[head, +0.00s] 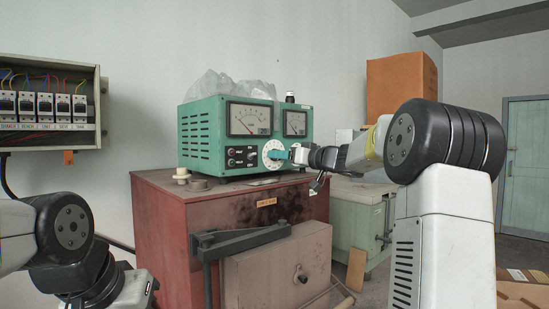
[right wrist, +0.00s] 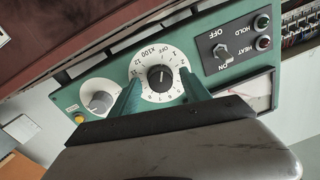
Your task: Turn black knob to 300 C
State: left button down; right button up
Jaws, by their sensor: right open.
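The black knob (right wrist: 160,77) sits in the middle of a white numbered dial (right wrist: 148,62) marked OFF and x100, upside down in the right wrist view. Its pointer setting is too small to read surely. The dial (head: 272,154) is on the front of a green control box (head: 205,137) in the head view. My right gripper (right wrist: 160,84) is open. Its two teal fingers stand on either side of the knob, over the dial's edges; whether they touch anything I cannot tell. In the head view the right gripper (head: 284,155) hides part of the dial. My left gripper is not in view.
A grey knob (right wrist: 100,102) is close beside one finger, and a toggle switch (right wrist: 221,51) is on the other side. Two meters are above the dial, including the larger one (head: 250,119). The box stands on a red cabinet (head: 165,220). A breaker panel (head: 48,103) hangs at left.

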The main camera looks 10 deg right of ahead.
jog(key=shift+c, duration=0.2)
grip_shut()
jog(key=shift+m, duration=0.4)
jog(key=m, duration=0.6)
jog(key=shift+s, duration=0.1)
jog(key=m, duration=0.4)
jog(key=shift+m+t, duration=0.3)
jog(key=shift+m, duration=1.8)
